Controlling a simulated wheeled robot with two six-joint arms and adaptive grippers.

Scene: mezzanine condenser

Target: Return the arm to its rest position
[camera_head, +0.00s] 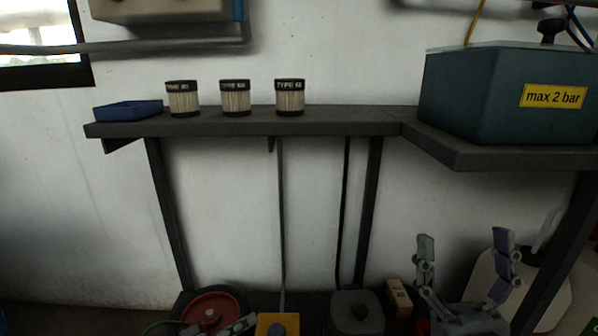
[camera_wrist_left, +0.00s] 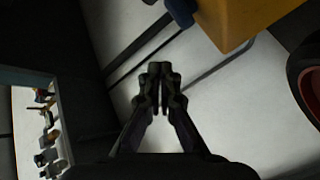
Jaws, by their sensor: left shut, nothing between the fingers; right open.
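My left gripper (camera_wrist_left: 160,72) is shut and empty in the left wrist view, its fingertips together. In the head view only a grey part of it (camera_head: 238,326) shows at the bottom edge, between a red round thing (camera_head: 210,309) and a yellow block (camera_head: 277,325). The rest of the left arm is out of that view. My right gripper (camera_head: 463,240) is open and empty at the lower right of the head view, fingers pointing up, below the right shelf.
On the dark shelf (camera_head: 340,122) stand a blue tray (camera_head: 128,110) and three filters (camera_head: 183,99) (camera_head: 235,98) (camera_head: 289,97). A teal box (camera_head: 470,95) marked "max 2 bar" sits at right. Low down are a grey block (camera_head: 357,312), a small orange box (camera_head: 398,297) and a white canister (camera_head: 555,300).

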